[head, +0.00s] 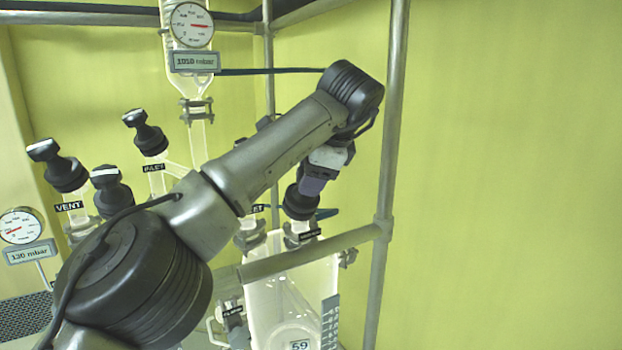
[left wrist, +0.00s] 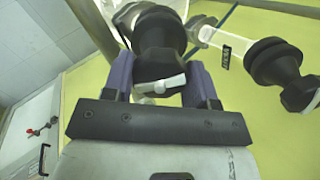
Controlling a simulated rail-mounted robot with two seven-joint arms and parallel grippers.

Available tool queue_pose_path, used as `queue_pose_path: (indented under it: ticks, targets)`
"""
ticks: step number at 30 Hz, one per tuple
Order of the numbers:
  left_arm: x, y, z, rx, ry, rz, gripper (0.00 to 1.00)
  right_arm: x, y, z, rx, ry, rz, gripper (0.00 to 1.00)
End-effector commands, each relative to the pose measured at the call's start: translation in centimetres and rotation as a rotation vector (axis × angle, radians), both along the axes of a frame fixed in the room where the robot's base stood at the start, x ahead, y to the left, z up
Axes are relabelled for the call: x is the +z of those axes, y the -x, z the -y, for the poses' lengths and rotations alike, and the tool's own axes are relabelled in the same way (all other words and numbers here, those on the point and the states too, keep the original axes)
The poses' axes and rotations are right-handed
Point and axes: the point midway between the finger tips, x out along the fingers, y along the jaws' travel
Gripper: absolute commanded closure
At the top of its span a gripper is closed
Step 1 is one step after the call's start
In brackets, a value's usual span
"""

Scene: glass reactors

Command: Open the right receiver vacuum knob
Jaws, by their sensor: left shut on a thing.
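The right receiver (head: 262,300) is a clear glass vessel at the lower middle of the head view. A black knob (head: 299,204) stands on a port at its top; the label beside the port is too small to read. My left gripper (head: 314,182) comes down on this knob from above. In the left wrist view, its two purple fingers (left wrist: 158,82) are shut on the black knob (left wrist: 160,42), one on each side. A white bar marks the knob's top. My right gripper is in neither view.
A second black knob (left wrist: 275,62) is close by in the left wrist view. Black knobs labelled VENT (head: 66,174) and INLET (head: 148,138) stand at left. A gauge (head: 192,25) reads 1010 mbar. A metal frame post (head: 390,140) rises close right of my gripper.

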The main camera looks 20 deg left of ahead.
Motion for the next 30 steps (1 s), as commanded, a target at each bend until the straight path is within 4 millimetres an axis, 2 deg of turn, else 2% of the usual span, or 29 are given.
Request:
queue_pose_path:
  ticks: [18,30]
  targets:
    - [-0.1,0.0,0.1,0.503,0.181,0.226,0.71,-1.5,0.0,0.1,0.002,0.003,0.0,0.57]
    - [0.0,0.0,0.1,0.749,0.272,0.336,0.71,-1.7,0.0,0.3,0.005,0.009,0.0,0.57]
